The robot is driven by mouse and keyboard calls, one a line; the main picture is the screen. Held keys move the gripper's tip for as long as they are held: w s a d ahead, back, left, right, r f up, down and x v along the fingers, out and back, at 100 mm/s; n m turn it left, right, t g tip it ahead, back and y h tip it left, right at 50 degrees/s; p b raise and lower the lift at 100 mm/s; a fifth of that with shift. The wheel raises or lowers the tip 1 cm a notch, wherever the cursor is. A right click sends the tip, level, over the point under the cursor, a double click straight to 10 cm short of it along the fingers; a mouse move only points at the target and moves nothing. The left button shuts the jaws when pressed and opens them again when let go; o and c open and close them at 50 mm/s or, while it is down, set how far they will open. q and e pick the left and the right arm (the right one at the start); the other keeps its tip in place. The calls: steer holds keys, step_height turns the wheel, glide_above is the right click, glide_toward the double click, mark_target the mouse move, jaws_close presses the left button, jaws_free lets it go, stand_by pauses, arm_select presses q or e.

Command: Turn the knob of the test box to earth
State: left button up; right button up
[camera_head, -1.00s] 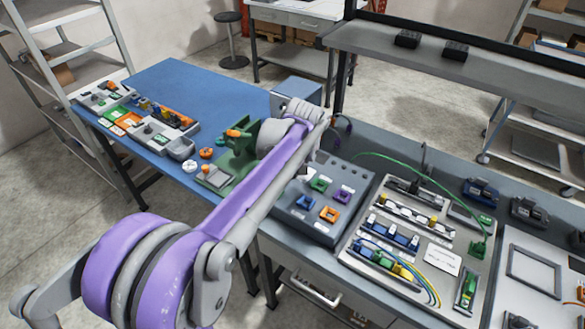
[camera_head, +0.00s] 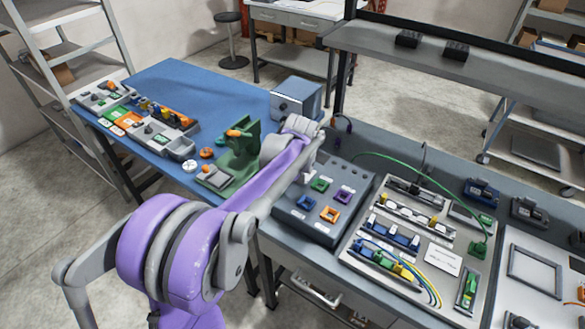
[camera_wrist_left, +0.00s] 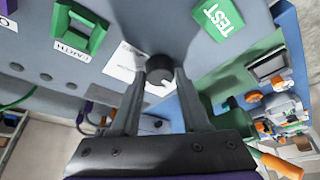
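The test box (camera_head: 314,222) is a grey sloped panel on the bench, with green, purple, blue and orange square frames on its face. In the left wrist view its panel shows a black round knob (camera_wrist_left: 158,70), a green frame (camera_wrist_left: 80,27) above an EARTH label (camera_wrist_left: 70,50), and a green TEST plate (camera_wrist_left: 220,18). My left gripper (camera_wrist_left: 161,77) is open, its two fingertips on either side of the knob. Small gaps seem to show; contact is unclear. In the head view my left arm hides the knob. My right gripper is not in view.
A green fixture (camera_head: 240,160) with an orange handle stands close left of the arm. A blue-grey box (camera_head: 297,97) is behind it. A wiring board (camera_head: 420,250) with cables lies right of the test box. The blue mat (camera_head: 180,85) has free room at the back.

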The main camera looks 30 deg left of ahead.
arm_select(q)
jaws_close()
steer(key=shift+m, duration=0.3)
steer(key=shift+s+a+m+t+h+b, duration=0.1)
steer(key=shift+m+t+h+b, duration=0.35)
steer(key=shift+m, duration=0.75)
steer(key=m+h, duration=0.2)
steer(key=m, duration=0.2)
steer(key=shift+a+m, duration=0.15)
steer(key=shift+m, duration=0.15)
steer(key=m+h, duration=0.1)
steer(key=m, duration=0.1)
steer(key=m+h, duration=0.1)
steer(key=m, duration=0.2)
steer(key=shift+a, duration=0.1)
steer(key=m, duration=0.2)
steer(key=m+g+h, duration=0.1)
steer(key=m, duration=0.2)
steer(key=shift+a+h, duration=0.1)
steer(key=shift+h, duration=0.15)
steer(key=shift+m+g, duration=0.25)
steer(key=shift+m, duration=0.05)
